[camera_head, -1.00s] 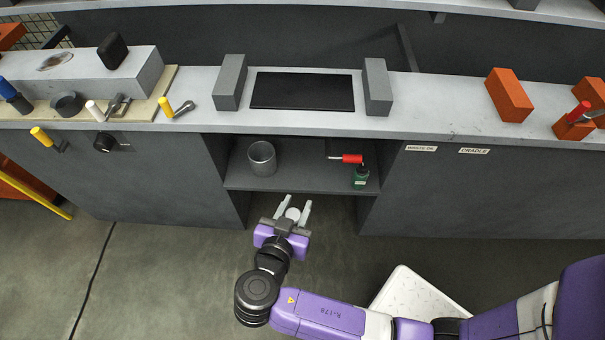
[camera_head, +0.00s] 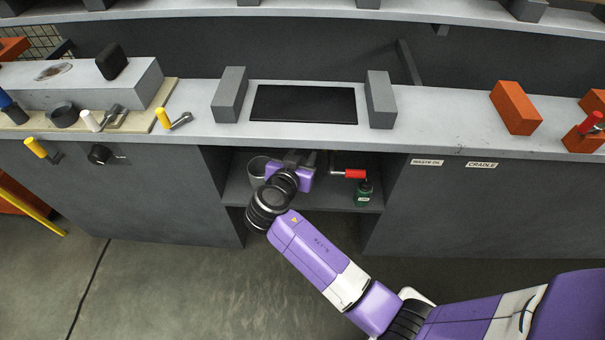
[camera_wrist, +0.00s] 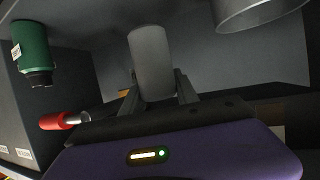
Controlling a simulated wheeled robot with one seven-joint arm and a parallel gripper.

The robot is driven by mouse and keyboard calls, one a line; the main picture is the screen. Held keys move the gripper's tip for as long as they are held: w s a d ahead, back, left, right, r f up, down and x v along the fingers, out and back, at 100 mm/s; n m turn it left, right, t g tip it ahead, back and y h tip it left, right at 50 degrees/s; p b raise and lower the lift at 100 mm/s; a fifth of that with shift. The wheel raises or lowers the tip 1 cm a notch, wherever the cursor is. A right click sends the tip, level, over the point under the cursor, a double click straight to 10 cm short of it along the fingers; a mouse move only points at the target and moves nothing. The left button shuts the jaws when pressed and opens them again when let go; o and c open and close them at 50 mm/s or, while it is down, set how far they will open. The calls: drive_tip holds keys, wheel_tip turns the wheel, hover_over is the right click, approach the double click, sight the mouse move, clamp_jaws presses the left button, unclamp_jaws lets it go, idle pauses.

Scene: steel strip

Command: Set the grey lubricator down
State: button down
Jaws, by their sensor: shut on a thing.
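The grey lubricator (camera_wrist: 152,58) is a plain grey cylinder in the wrist view, held between the two fingers of my gripper (camera_wrist: 157,88). The wrist picture is upside down, with the shelf surface toward its top. In the head view my gripper (camera_head: 296,158) reaches into the open bay under the bench, above the shelf (camera_head: 319,199). There the lubricator and fingertips are hidden behind my wrist and the bench edge. I cannot tell whether the lubricator touches the shelf.
A grey metal cup (camera_head: 257,168) stands left of my gripper, partly covered by it. A red-handled tool (camera_head: 354,174) and a green bottle (camera_head: 364,192) are close on the right. The bay's side walls and the bench top above bound the space.

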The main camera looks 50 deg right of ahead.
wheel_tip(320, 180, down, 4)
drive_tip(key=shift+s+a+r+b, duration=0.1)
drive_tip(key=shift+a+r+b, duration=0.05)
drive_tip(key=shift+b, duration=0.25)
drive_tip(key=shift+f+b, duration=0.75)
drive_tip(key=shift+f, duration=0.85)
drive_tip(key=shift+f, duration=0.1)
drive_tip(key=c, duration=0.9)
unclamp_jaws()
